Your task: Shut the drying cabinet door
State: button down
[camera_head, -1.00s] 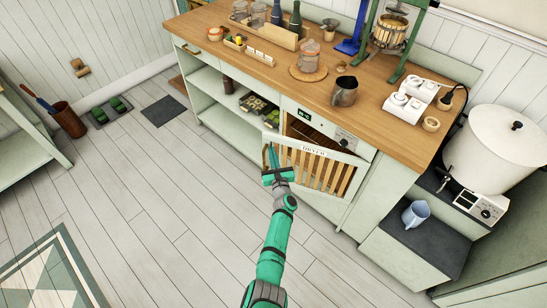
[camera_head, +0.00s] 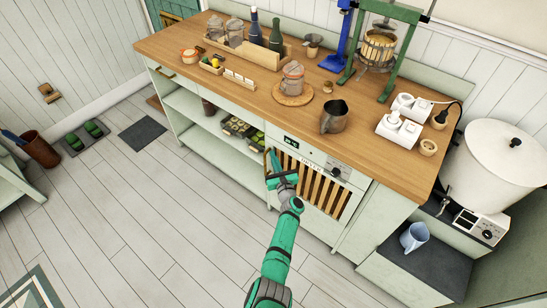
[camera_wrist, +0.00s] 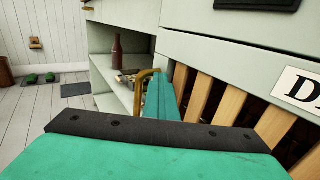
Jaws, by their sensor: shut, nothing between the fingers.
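The drying cabinet door (camera_head: 325,193), a pale frame with wooden slats and a "DRYER" label, stands about flush with the counter front in the head view. I cannot tell whether a small gap is left. In the wrist view its slats (camera_wrist: 236,103) fill the right side, with dark space between them. My green gripper (camera_head: 272,155) is shut and empty at the door's left edge. In the wrist view its fingers (camera_wrist: 161,98) lie beside a brass handle (camera_wrist: 146,75); whether they touch the door is unclear.
The control panel (camera_head: 312,155) sits above the door. Open shelves (camera_head: 205,125) with a dark bottle (camera_wrist: 116,58) and trays (camera_head: 242,130) lie left of it. A low dark-topped unit with a blue mug (camera_head: 413,236) stands to the right. The floor (camera_head: 150,220) in front is clear.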

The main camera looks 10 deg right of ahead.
jog(key=shift+w+d+r, duration=0.25)
jog(key=shift+d+r, duration=0.05)
jog(key=shift+r, duration=0.05)
jog(key=s+a, duration=1)
jog(key=shift+s+f, duration=0.35)
jog(key=shift+s, duration=0.05)
